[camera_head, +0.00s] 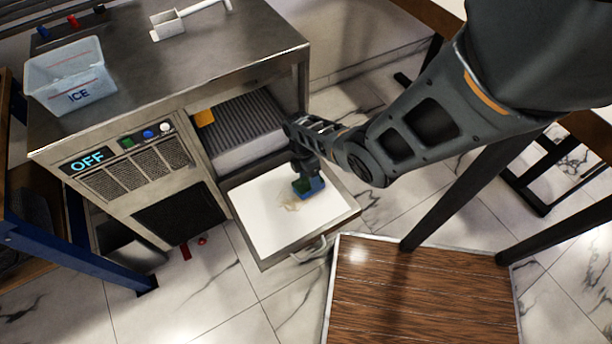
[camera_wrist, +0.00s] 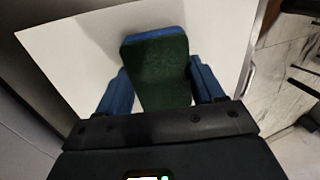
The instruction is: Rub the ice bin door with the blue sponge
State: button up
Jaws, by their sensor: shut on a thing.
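The ice bin door (camera_head: 262,229) is folded down open at the front of the steel ice machine, its white inner face up, with a brownish smear (camera_head: 290,201) on it. My gripper (camera_head: 305,178) is over the right part of the door, shut on the blue sponge (camera_head: 309,187), which has a green side. In the wrist view the sponge (camera_wrist: 158,72) sits between the two blue fingers of my gripper (camera_wrist: 160,92), above the white door face (camera_wrist: 75,55). The sponge appears at or very near the door surface; I cannot tell whether it touches. The smear does not show in the wrist view.
The ice machine (camera_head: 200,60) has an OFF display (camera_head: 87,162) and coloured buttons. A clear ICE tub (camera_head: 72,80) and a white scoop (camera_head: 180,18) are on its top. An orange-yellow piece (camera_head: 204,118) is inside the bin opening. A wooden platform (camera_head: 420,295) stands at the lower right.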

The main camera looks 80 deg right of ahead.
jog(key=shift+a+r, duration=0.15)
jog(key=shift+a, duration=0.05)
jog(key=shift+w+a+f, duration=0.2)
jog(key=shift+w+a, duration=1.15)
jog(key=shift+w, duration=0.1)
jog(key=shift+w+a+f, duration=0.15)
jog(key=shift+w+a, duration=1.2)
jog(key=shift+w, duration=0.1)
jog(key=shift+w+a+r, duration=0.15)
jog(key=shift+w+a, duration=0.95)
jog(key=shift+w, duration=0.3)
jog(key=shift+r, duration=0.15)
jog(key=shift+s+d+f, duration=0.2)
jog(key=shift+s+d, duration=1.2)
jog(key=shift+s, duration=0.15)
jog(key=shift+s+d+p, duration=0.2)
jog(key=shift+s+d, duration=1.05)
jog(key=shift+s, duration=0.2)
jog(key=shift+s+d+p, duration=0.2)
jog(key=shift+s+d, duration=1)
jog(key=shift+s, duration=0.2)
jog(key=shift+p+v, duration=2.25)
jog(key=shift+v, duration=0.85)
